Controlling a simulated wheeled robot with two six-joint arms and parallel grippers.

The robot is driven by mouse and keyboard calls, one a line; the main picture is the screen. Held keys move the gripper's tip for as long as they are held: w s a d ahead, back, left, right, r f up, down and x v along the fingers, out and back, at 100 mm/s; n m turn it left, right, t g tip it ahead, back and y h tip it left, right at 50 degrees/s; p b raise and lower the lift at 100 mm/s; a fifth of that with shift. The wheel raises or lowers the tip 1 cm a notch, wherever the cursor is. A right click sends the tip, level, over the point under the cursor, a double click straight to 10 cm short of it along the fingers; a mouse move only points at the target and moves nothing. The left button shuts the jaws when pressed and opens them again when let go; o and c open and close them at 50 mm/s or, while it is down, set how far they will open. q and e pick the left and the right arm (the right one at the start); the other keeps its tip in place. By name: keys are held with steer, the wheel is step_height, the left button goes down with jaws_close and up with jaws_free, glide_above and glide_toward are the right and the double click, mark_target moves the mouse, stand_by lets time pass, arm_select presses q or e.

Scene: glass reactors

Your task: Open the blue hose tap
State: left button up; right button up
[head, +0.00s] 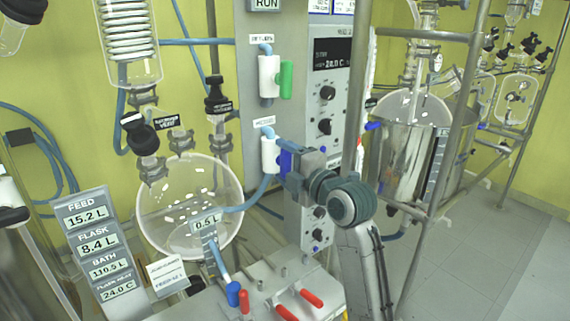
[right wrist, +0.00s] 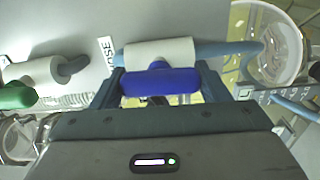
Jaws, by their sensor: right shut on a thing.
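The hose tap has a white body (head: 268,154) on the grey panel, under a small label, with a light blue hose at its top and bottom. Its blue handle (head: 285,162) stands upright beside the body, partly hidden by my right gripper (head: 291,165). In the right wrist view, the blue handle (right wrist: 160,83) lies parallel to the white body (right wrist: 158,51). There my right gripper (right wrist: 160,84) has one finger at each end of the handle and is shut on it. My left gripper is not in view.
A similar tap with a green handle (head: 286,80) sits above. A round glass flask (head: 190,225) stands left of the panel. Red-handled valves (head: 312,298) and a blue knob (head: 233,294) are below. A metal frame post (head: 452,150) stands to the right.

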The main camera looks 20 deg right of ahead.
steer(key=shift+f, duration=0.15)
steer(key=o, duration=1)
steer(key=shift+s, duration=0.1)
steer(key=b+v, duration=0.2)
steer(key=v, duration=0.8)
steer(key=shift+s+d+b, duration=0.1)
steer(key=shift+s+b, duration=0.2)
steer(key=shift+s, duration=0.05)
